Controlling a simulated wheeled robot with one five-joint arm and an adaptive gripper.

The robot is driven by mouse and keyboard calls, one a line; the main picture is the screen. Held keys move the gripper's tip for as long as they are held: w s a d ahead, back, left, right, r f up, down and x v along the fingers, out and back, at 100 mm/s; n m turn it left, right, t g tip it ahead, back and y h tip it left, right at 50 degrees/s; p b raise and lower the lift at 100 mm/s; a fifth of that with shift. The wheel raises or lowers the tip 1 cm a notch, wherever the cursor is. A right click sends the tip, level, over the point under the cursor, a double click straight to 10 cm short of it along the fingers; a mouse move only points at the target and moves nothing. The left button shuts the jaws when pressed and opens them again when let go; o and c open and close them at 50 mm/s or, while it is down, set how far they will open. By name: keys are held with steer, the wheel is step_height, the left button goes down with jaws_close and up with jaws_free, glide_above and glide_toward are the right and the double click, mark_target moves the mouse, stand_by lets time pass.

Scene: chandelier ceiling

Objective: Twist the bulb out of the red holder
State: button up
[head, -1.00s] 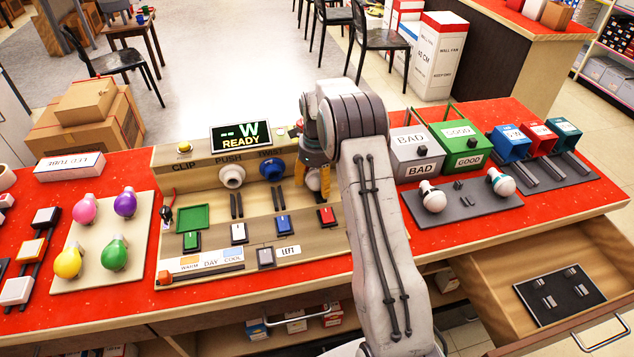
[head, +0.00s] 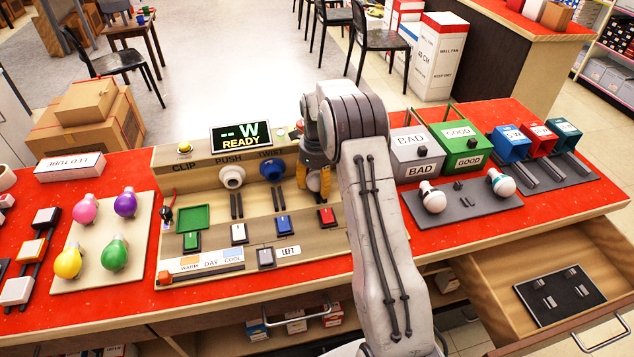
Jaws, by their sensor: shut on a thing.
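My gripper (head: 313,183) has yellow fingers and is at the right part of the tester panel, just right of the blue holder (head: 272,169). It is shut on a pale bulb (head: 313,183), of which only a small part shows between the fingers. The red holder is not visible; my gripper and arm cover that part of the panel. I cannot tell whether the bulb still sits in it. A red switch (head: 326,216) lies in front of the gripper.
A white holder (head: 232,176) stands left of the blue one. The display (head: 240,136) reads "-- W READY". Colored bulbs lie on a beige mat (head: 88,243) at left. BAD (head: 417,157) and GOOD (head: 462,150) boxes stand at right. A drawer (head: 560,283) is open.

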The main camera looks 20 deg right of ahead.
steer(key=shift+w+r, duration=0.1)
steer(key=shift+w, duration=0.1)
steer(key=c, duration=0.3)
steer(key=o, duration=1.3)
steer(key=shift+s, duration=0.1)
steer(key=c, duration=1.3)
steer(key=o, duration=1.3)
